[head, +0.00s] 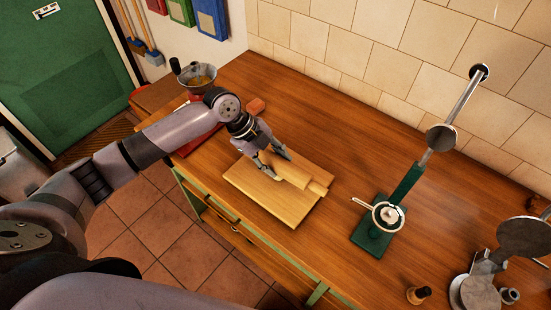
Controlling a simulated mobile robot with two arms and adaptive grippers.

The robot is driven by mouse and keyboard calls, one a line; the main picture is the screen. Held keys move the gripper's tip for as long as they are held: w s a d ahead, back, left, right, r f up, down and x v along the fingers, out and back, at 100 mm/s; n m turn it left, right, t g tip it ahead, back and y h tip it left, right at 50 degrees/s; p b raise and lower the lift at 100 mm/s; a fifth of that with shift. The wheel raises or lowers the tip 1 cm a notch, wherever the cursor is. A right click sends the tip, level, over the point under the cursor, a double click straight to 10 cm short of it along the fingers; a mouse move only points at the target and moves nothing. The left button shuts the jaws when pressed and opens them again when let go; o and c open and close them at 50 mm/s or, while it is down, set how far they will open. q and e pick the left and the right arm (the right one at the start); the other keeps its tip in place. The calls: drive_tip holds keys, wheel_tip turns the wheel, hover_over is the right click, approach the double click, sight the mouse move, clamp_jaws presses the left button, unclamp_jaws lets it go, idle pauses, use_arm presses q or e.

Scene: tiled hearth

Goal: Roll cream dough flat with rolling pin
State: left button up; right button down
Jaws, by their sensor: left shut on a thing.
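A wooden rolling pin (291,173) lies over a light wooden board (262,196) on the worktop, one handle pointing to the lower right. My left gripper (271,166) reaches in from the upper left and is shut on the rolling pin near its left end, with the fingers low over the board. I cannot make out the cream dough; it may be hidden under the pin or blend with the board. My right gripper is not in view.
A green-based lever press (372,237) stands right of the board. More metal equipment (480,292) and a wooden-handled tool (417,295) are at the lower right. A grinder with a hopper (196,77) stands behind my arm. Bare worktop (330,145) lies behind the board.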

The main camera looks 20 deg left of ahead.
use_arm(q)
drive_tip(key=shift+w+d, duration=0.1)
drive_tip(key=shift+w+d+f+b, duration=0.1)
drive_tip(key=shift+w+d+b, duration=0.05)
drive_tip(key=shift+w+b, duration=0.3)
drive_tip(key=shift+s, duration=0.15)
drive_tip(key=shift+s+a+p, duration=0.2)
drive_tip(key=shift+s+p, duration=0.25)
drive_tip(key=shift+p, duration=0.15)
